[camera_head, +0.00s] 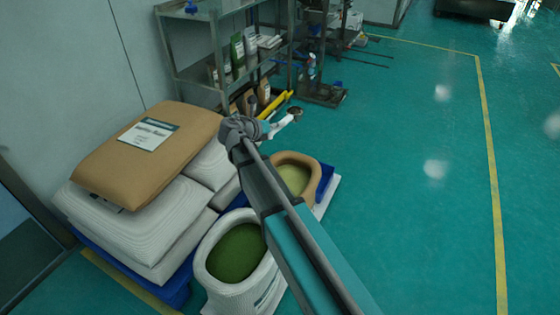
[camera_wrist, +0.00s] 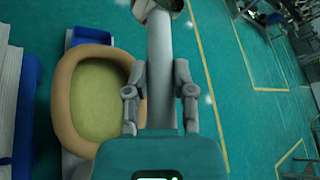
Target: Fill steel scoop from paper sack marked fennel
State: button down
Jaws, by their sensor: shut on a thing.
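My gripper (camera_wrist: 161,75) is shut on the pale handle of the scoop (camera_wrist: 160,38). The scoop's bowl is cut off at the top of the wrist view. In the head view the scoop (camera_head: 284,124) sticks out beyond my gripper (camera_head: 266,129), over the floor past the sacks. Whether the bowl holds anything is too small to tell. An open tan paper sack (camera_head: 311,163) with pale yellow-green contents stands below my arm. In the wrist view this sack (camera_wrist: 62,100) is left of my gripper, apart from the scoop. I see no readable mark on it.
An open white sack (camera_head: 212,292) with darker green contents stands nearer. A closed brown sack (camera_head: 190,125) lies on stacked white sacks (camera_head: 130,215) at left. A metal shelf (camera_head: 200,80) with bottles stands behind. A blue bin (camera_wrist: 88,36) sits beyond the tan sack. Floor at right is clear.

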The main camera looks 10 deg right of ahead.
notch_tip(320, 180, down, 14)
jog(key=w+m+g+h+b, duration=0.1)
jog(key=m+g+b, duration=0.1)
jog(key=b, duration=1)
jog(key=shift+w+d+r+b, duration=0.2)
jog(key=shift+w+r+b, duration=0.05)
jog(key=shift+w+b, duration=0.05)
jog(key=shift+f, duration=0.1)
jog(key=f+b, duration=0.4)
jog(key=f, duration=0.1)
jog(key=f+y+b, duration=0.1)
jog(key=f+b, duration=0.3)
jog(key=f, duration=0.1)
jog(key=f+g+y+b, duration=0.1)
jog(key=f+b, duration=0.3)
jog(key=f, duration=0.2)
jog(key=shift+w+d+b, duration=0.3)
jog(key=shift+d+b, duration=0.05)
jog(key=shift+b, duration=0.05)
jog(key=shift+f+b, duration=0.55)
jog(key=shift+f, duration=0.05)
dwell(1.8)
jog(key=shift+w+d, duration=0.75)
jog(key=shift+d, duration=0.3)
dwell(0.3)
